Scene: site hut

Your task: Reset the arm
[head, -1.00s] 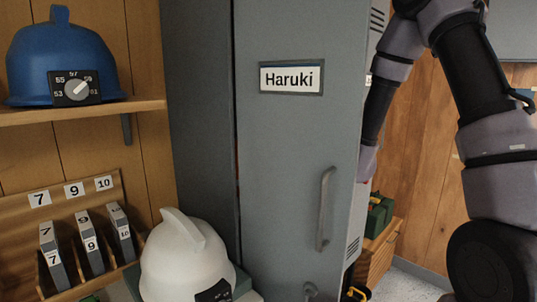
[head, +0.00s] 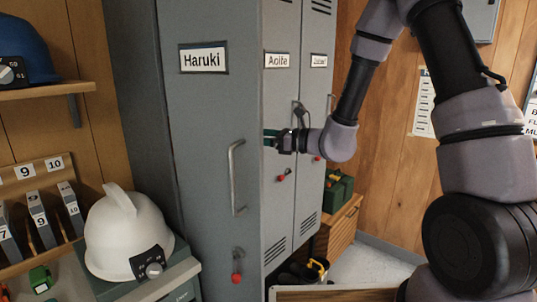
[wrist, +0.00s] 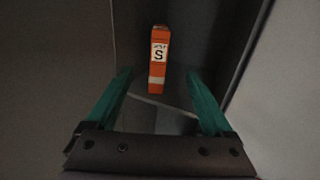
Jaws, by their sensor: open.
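My gripper (head: 272,138) is in the head view at the far edge of the grey locker door marked Haruki (head: 205,130). Its green fingers point left, and the door edge may hide part of the tips. In the wrist view my gripper (wrist: 158,74) is open, with nothing between its fingers. An upright orange box marked S (wrist: 158,80) stands ahead, beyond the fingertips, in a dark grey space like a locker inside. The head view does not show this box.
Lockers marked Aoife (head: 278,110) and a third name stand right of the door. A white helmet (head: 125,235) sits at lower left, below a shelf with a blue helmet (head: 22,50). A green case (head: 338,190) rests on a wooden cabinet. Floor shows at lower right.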

